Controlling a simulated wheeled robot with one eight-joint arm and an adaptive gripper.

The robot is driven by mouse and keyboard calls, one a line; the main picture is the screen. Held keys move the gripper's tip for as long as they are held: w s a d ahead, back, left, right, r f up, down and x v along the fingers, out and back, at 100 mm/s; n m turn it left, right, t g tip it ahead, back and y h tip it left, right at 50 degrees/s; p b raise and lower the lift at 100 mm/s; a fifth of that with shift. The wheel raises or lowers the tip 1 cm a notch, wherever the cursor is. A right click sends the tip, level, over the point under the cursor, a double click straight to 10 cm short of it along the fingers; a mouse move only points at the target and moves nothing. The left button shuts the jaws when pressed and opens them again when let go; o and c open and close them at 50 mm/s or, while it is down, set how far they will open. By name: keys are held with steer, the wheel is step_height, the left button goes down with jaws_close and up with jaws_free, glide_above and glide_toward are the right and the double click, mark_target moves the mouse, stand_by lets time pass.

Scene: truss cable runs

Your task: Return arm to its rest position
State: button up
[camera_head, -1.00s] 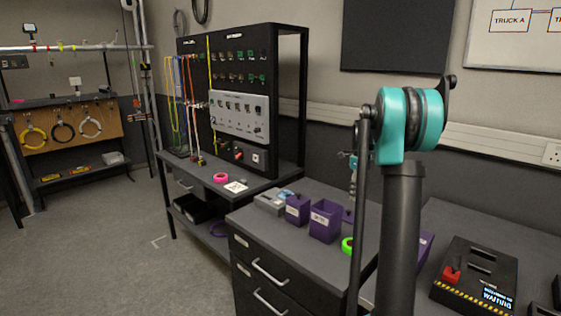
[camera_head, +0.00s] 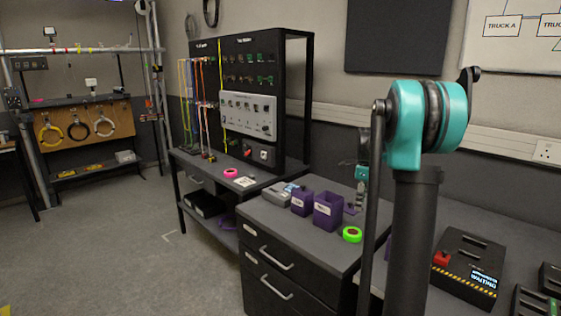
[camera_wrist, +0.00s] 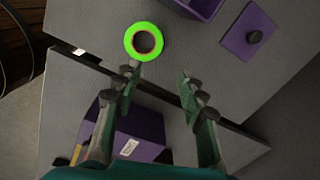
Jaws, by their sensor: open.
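My arm stands in the right half of the head view, with a teal and black joint (camera_head: 408,125) on top of a dark post. My gripper (camera_wrist: 158,75) shows in the wrist view with its two fingers spread wide apart and nothing between them. In the head view the gripper is mostly hidden behind my arm. A green tape roll (camera_wrist: 144,41) lies on the grey cabinet top just beyond the left fingertip, apart from it. It also shows in the head view (camera_head: 352,234).
Purple bins (camera_head: 328,211) stand on the drawer cabinet (camera_head: 262,215). A purple bin (camera_wrist: 137,130) lies below the fingers in the wrist view. A black box with a red switch (camera_head: 468,268) sits at right. A black panel rack (camera_head: 283,95) stands behind. Floor at left is clear.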

steer(key=s+a+f+n+t, duration=0.1)
steer(key=s+a+f+n, duration=0.2)
steer(key=s+n, duration=0.4)
steer(key=s+a+f+n+t, duration=0.1)
steer(key=s+a+f+n, duration=0.3)
steer(key=s+n, duration=0.4)
steer(key=s+a+f+n+t, duration=0.1)
steer(key=s+a+f+n, duration=0.3)
steer(key=s, duration=1.4)
steer(key=f+n, duration=0.1)
steer(key=n, duration=0.3)
steer(key=shift+f+t, duration=0.3)
steer(key=shift+f, duration=0.05)
steer(key=shift+a, duration=0.1)
steer(key=shift+c, duration=0.4)
